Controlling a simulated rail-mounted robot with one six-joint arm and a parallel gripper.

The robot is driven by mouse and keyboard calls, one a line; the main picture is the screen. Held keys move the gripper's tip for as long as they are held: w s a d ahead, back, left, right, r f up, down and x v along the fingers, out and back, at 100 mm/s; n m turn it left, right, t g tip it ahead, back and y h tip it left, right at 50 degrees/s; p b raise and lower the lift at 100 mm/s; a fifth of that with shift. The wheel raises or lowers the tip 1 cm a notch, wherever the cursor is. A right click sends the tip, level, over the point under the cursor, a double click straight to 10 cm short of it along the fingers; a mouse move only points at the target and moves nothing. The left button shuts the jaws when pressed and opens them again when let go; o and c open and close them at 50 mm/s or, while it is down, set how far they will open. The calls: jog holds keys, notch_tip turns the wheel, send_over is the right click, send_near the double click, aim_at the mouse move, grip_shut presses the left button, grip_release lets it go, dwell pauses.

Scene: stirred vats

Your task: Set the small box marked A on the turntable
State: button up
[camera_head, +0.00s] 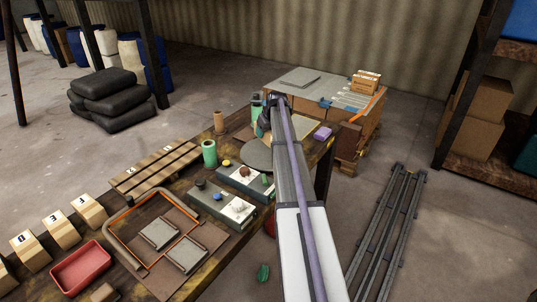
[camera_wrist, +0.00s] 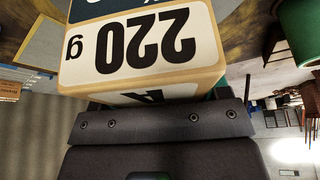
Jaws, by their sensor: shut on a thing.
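In the wrist view, a small tan box (camera_wrist: 145,45) with a white label reading "220 g" fills the top middle. An upside-down letter that looks like A shows on its lower face. My gripper (camera_wrist: 160,120) is shut on this box. In the head view my gripper (camera_head: 265,118) is over the far end of the workbench, partly behind my arm, and I cannot make out the box there. The turntable, a grey round disc (camera_head: 257,153), lies on the bench just nearer than my gripper; my arm hides its right side.
Several lettered blocks (camera_head: 60,228) stand at the bench's left. A red tray (camera_head: 82,268), an orange-edged frame (camera_head: 130,208), grey units (camera_head: 222,205) and a green cylinder (camera_head: 209,153) crowd the bench. A large crate (camera_head: 325,93) stands behind. A purple block (camera_head: 322,132) lies right of my arm.

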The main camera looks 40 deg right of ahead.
aim_at(268, 132)
notch_tip(268, 132, down, 7)
jog(key=b, duration=0.5)
jog(key=shift+r+p, duration=0.25)
jog(key=shift+p, duration=0.05)
jog(key=shift+f, duration=0.2)
jog(key=o, duration=1)
jog(key=shift+r, duration=0.1)
jog(key=shift+r, duration=0.35)
jog(key=p+v, duration=1.1)
jog(key=shift+s+r, duration=0.15)
jog(key=shift+r, duration=0.25)
jog(key=shift+f, duration=0.15)
